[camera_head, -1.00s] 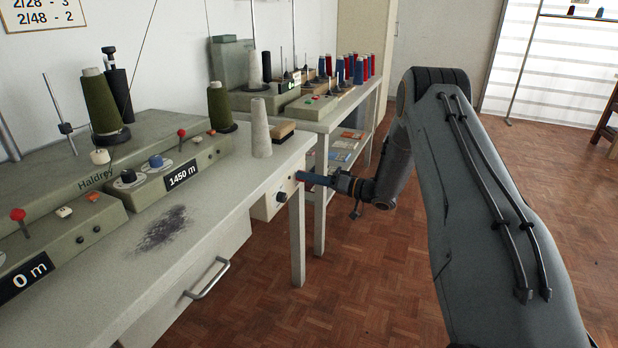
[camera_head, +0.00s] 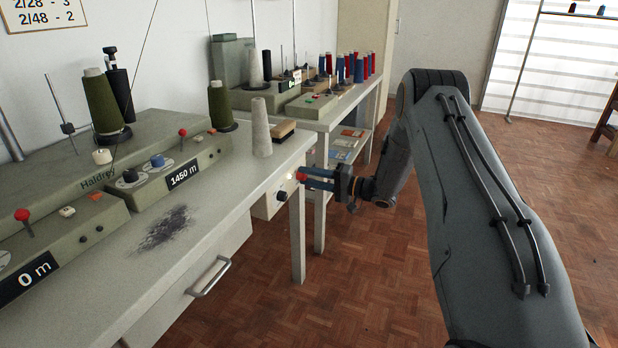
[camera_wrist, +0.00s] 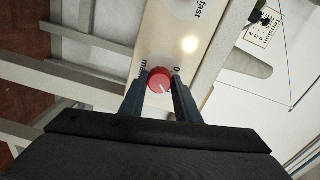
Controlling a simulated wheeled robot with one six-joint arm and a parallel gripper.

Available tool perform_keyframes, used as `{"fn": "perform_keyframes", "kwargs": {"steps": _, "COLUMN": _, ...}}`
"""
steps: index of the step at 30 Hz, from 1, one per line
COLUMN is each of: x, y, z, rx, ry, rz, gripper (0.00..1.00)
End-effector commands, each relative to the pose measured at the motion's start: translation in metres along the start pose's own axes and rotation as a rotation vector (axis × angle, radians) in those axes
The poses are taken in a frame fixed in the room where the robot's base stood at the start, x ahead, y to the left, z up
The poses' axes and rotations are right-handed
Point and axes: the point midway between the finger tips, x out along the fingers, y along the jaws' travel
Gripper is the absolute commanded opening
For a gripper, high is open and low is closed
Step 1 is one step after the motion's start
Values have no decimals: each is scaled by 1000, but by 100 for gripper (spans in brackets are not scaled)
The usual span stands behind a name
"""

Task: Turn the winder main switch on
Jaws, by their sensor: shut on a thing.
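The main switch is a red round knob (camera_wrist: 160,80) with a white pointer line, on the cream face of a control box (camera_head: 266,205) under the right end of the bench. Partly hidden lettering beside it reads "main", and a "0" mark is near the right finger. My gripper (camera_wrist: 160,88) is shut on the red knob, one finger on each side. In the head view my gripper (camera_head: 310,179) reaches the box from the right, and the knob shows at its tips. A lamp (camera_wrist: 190,44) on the box face glows warm white, near the word "fast".
The bench (camera_head: 240,175) carries winder units with counters "0 m" and "1450 m", green yarn cones, a pale cone (camera_head: 261,128) and a brush (camera_head: 283,131). A second table (camera_head: 330,122) with several spools stands behind. Parquet floor is open at right.

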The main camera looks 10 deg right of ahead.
Motion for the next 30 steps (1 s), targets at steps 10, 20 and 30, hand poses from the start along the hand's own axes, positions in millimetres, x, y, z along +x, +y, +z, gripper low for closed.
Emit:
{"fn": "perform_keyframes", "kwargs": {"steps": 10, "x": -1, "y": 0, "z": -1, "rx": 27, "ry": 1, "rz": 0, "gripper": 7}}
{"fn": "perform_keyframes", "kwargs": {"steps": 20, "x": -1, "y": 0, "z": 0, "rx": 26, "ry": 1, "rz": 0, "gripper": 48}}
{"fn": "perform_keyframes", "kwargs": {"steps": 30, "x": -2, "y": 0, "z": 0, "rx": 25, "ry": -1, "rz": 0, "gripper": 48}}
